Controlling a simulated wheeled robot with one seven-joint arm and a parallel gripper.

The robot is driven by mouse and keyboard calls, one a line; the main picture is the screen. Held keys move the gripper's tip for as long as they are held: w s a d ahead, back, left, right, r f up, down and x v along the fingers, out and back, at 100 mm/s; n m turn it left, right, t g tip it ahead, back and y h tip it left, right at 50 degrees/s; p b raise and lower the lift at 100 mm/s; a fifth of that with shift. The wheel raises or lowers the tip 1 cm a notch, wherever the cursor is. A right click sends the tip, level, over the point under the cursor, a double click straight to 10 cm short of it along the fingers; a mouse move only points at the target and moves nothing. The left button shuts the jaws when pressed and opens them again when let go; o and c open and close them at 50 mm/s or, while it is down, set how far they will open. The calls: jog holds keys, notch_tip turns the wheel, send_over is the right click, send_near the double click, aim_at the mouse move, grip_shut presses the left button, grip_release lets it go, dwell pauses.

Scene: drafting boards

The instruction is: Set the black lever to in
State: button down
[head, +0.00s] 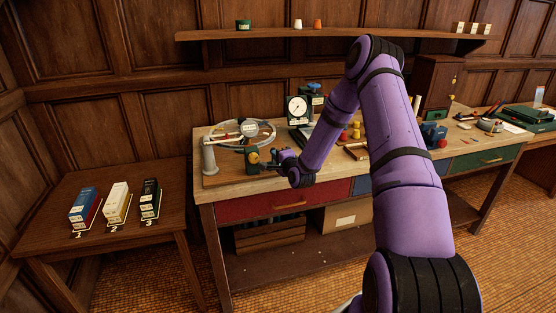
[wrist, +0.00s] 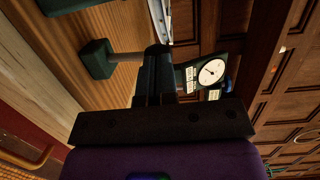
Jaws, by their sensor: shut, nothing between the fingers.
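My gripper (head: 272,163) is at the front left of the workbench, beside a small dark green block (head: 252,156) with a yellow part on it. In the wrist view my gripper (wrist: 158,52) is shut and empty. There a green block (wrist: 97,58) shows with a short grey rod running from it toward the fingertips. The rod's far end is hidden behind or touching the fingers; I cannot tell which. I cannot make out a clearly black lever or any "in" mark in either view.
A white dial gauge (head: 298,109) is behind to the right and also shows in the wrist view (wrist: 211,72).

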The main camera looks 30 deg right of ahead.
jog(key=w+g, duration=0.1)
jog(key=w+r+g, duration=0.1)
jog(key=g, duration=0.1)
jog(key=w+d+m+g+y, duration=0.1)
jog(key=w+g, duration=0.1)
jog(key=shift+r, duration=0.3)
jog(key=shift+w+d+f+g, duration=0.1)
jog(key=shift+w+d+g, duration=0.1)
jog(key=shift+g, duration=0.1)
jog(key=shift+w, duration=0.2)
